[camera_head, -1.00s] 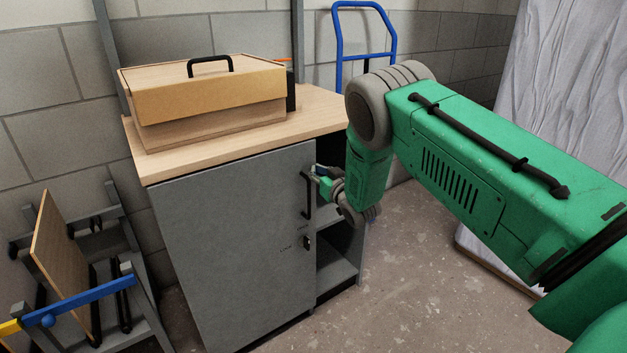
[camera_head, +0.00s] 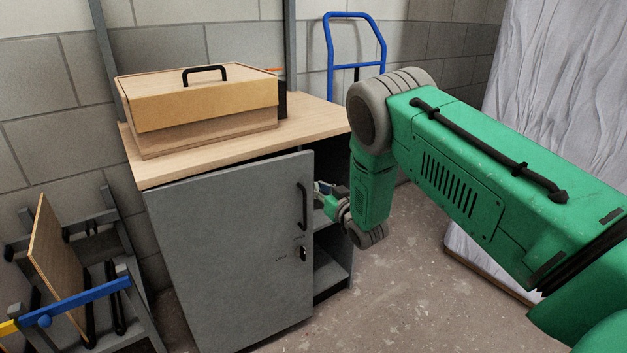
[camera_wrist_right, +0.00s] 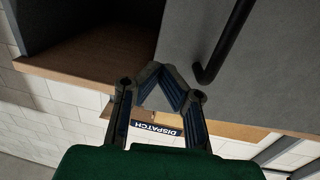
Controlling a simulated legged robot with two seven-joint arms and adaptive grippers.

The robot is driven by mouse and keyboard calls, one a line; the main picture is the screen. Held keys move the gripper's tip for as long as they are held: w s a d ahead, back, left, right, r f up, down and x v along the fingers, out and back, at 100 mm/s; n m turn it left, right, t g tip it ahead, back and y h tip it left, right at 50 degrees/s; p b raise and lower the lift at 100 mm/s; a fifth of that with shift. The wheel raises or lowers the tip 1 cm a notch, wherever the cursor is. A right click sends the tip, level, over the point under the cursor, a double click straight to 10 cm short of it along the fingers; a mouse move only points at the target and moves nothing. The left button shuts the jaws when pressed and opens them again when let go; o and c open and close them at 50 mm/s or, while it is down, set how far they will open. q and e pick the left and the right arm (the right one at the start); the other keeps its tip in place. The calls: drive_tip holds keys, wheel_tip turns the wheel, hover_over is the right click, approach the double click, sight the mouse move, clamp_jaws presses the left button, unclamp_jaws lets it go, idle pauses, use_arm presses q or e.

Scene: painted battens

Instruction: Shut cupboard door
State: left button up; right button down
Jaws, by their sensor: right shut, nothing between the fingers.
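The grey cupboard door (camera_head: 225,255) stands ajar, its free edge swung out from the cabinet, with a dark gap under the worktop. Its black handle (camera_head: 302,206) is near the free edge and also shows in the wrist view (camera_wrist_right: 221,45). My right gripper (camera_head: 320,188) is at the door's free edge, just right of the handle, with its fingers partly hidden behind the door. In the wrist view my right gripper (camera_wrist_right: 162,72) is shut and empty, its tips by the door edge, apart from the handle. I cannot tell whether they touch the door. My left gripper is out of view.
A wooden box (camera_head: 205,105) with a black handle stands on the cupboard's worktop (camera_head: 315,118). Open shelves (camera_head: 330,272) show right of the door. A rack (camera_head: 85,295) with a wooden board is at left. A blue trolley frame (camera_head: 328,50) stands behind.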

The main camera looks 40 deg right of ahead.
drive_tip(key=s+p, duration=0.1)
drive_tip(key=s, duration=0.5)
drive_tip(key=shift+s+d, duration=0.25)
drive_tip(key=shift+d, duration=0.2)
drive_tip(key=shift+a, duration=0.1)
